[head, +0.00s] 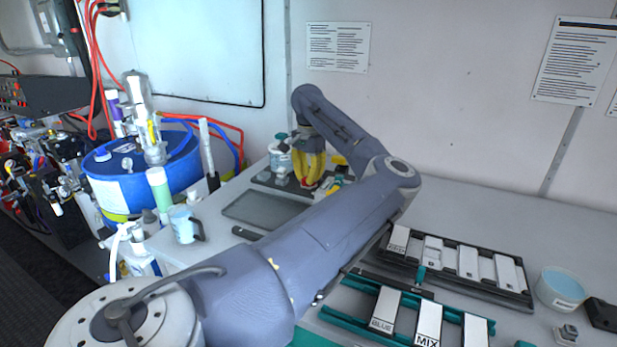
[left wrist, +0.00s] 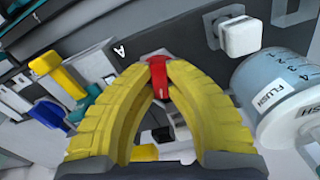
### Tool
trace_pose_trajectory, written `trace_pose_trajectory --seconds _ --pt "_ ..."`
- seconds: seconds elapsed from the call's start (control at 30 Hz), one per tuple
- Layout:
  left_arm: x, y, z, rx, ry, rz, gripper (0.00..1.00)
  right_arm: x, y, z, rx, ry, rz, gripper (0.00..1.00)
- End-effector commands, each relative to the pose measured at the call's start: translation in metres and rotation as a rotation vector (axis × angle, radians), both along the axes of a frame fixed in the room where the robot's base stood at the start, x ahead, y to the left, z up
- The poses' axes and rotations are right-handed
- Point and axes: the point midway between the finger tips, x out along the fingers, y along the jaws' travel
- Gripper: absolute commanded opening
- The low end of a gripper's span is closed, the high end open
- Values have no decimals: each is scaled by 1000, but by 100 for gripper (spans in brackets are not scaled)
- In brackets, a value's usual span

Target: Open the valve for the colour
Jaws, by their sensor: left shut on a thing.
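My left gripper (head: 311,171) has yellow fingers and reaches down at the back of the bench. In the left wrist view its fingertips (left wrist: 159,66) close on a small red handle (left wrist: 158,88), seemingly a valve lever. A yellow handle (left wrist: 57,81) and a blue handle (left wrist: 50,114) show further left. The finger pads hide part of the red handle, and I cannot tell how far it is turned. My right gripper is in neither view.
A clear container marked FLUSH (left wrist: 276,92) stands close right of the fingers, with a white square knob (left wrist: 239,36) above. A blue drum (head: 135,184) and a grey tray (head: 262,209) are to the left. Labelled racks (head: 455,268) lie at right.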

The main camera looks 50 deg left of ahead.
Motion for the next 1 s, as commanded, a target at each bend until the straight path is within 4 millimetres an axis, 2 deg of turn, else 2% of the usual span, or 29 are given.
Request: trace_pose_trajectory --seconds 1.0 --pt "0 -1 -1 -2 -1 -957 0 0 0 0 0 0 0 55"
